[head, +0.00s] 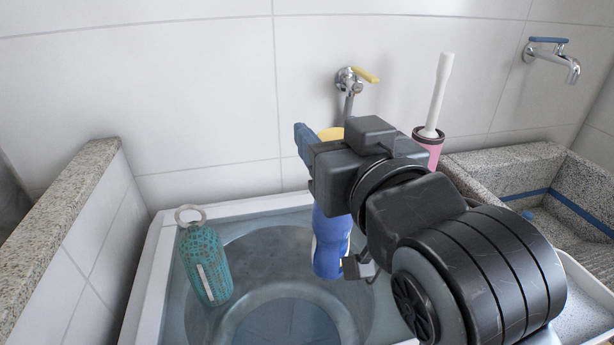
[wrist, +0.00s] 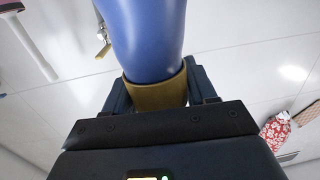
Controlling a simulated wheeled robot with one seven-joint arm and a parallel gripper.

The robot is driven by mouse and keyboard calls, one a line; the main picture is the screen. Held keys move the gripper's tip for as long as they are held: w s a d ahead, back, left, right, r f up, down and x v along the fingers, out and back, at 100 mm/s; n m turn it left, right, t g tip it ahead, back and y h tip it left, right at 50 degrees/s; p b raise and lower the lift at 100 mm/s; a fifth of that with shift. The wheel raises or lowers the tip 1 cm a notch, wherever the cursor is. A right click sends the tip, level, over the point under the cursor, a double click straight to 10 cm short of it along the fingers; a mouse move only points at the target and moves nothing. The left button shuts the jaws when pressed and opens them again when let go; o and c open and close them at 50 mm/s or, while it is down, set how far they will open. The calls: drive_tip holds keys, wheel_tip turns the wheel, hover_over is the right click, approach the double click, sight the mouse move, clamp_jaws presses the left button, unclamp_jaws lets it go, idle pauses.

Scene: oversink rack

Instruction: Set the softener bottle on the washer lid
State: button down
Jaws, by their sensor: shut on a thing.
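The softener bottle (head: 330,245) is blue with a yellow cap (head: 328,133). My gripper (head: 322,136) is shut on it at the cap end, and the bottle hangs roughly upright below. In the wrist view the bottle (wrist: 147,35) and its cap (wrist: 158,92) show between the fingers of my gripper (wrist: 160,85). The washer lid (head: 245,250) is greyish and see-through, with a round shape below it, in a white frame. The bottle's lower end is over the lid; I cannot tell whether it touches. My arm hides the lid's right part.
A teal bottle with a ring top (head: 204,262) stands on the lid's left side. A stone-topped tiled wall (head: 75,215) borders the left. At the right are a brush in a pink holder (head: 430,142) and a stone sink (head: 515,165). A yellow-handled tap (head: 352,82) is on the wall behind.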

wheel_tip(320, 180, down, 6)
drive_tip(key=a, duration=0.2)
drive_tip(key=shift+w+a+r+b, duration=0.2)
drive_tip(key=shift+a+r+b, duration=0.05)
drive_tip(key=shift+a+b, duration=0.1)
drive_tip(key=shift+f, duration=0.15)
drive_tip(key=shift+c, duration=1.7)
unclamp_jaws()
